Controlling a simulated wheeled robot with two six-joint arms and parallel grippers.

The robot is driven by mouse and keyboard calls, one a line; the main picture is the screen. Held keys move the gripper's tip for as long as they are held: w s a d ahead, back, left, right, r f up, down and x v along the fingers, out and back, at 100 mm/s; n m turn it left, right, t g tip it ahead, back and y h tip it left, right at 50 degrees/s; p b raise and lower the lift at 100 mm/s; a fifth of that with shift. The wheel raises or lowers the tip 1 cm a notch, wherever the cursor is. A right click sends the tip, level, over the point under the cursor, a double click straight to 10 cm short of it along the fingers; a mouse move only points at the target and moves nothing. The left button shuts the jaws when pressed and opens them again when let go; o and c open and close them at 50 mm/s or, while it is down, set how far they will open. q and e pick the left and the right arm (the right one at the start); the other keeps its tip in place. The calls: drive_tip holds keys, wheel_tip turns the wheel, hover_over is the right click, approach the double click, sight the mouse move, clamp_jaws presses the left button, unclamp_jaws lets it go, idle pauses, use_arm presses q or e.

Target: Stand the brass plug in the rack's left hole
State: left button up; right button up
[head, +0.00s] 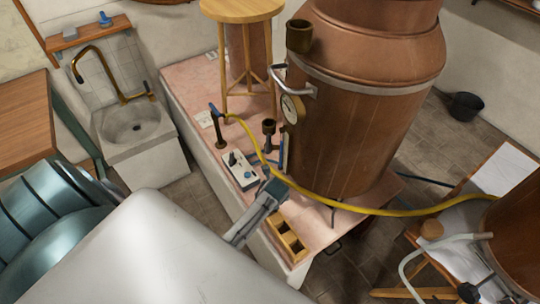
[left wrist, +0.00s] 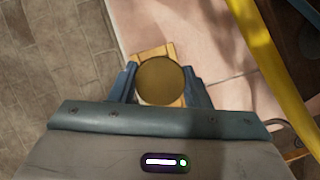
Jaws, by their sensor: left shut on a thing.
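The brass plug (left wrist: 160,82) shows as a round brass disc from above in the left wrist view, between the two blue fingers of my left gripper (left wrist: 161,86). The gripper is shut on it. The wooden rack (left wrist: 151,51) shows below and around the disc; its holes are mostly hidden there, and I cannot tell the plug's height above it. In the head view the rack (head: 301,250) lies at the near end of the pink counter, with dark square openings. My left gripper (head: 271,190) is near its far side; the plug is hidden there. My right gripper is not in view.
A yellow hose (head: 350,208) runs across the counter close by my left gripper. A large copper vessel (head: 350,120) stands right of it. A control box (head: 240,170), dark pipe stubs and a wooden stool (head: 241,12) stand farther back. A sink (head: 135,125) is at left.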

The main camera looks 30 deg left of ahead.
use_arm(q)
drive_tip(key=shift+f+b, duration=0.55)
drive_tip(key=shift+f, duration=1.15)
idle(2.1)
drive_tip(key=shift+f+p, duration=0.4)
drive_tip(key=shift+f, duration=0.3)
idle(2.3)
drive_tip(key=o, duration=1.1)
drive_tip(key=shift+o, duration=0.2)
drive_tip(key=shift+r, duration=0.15)
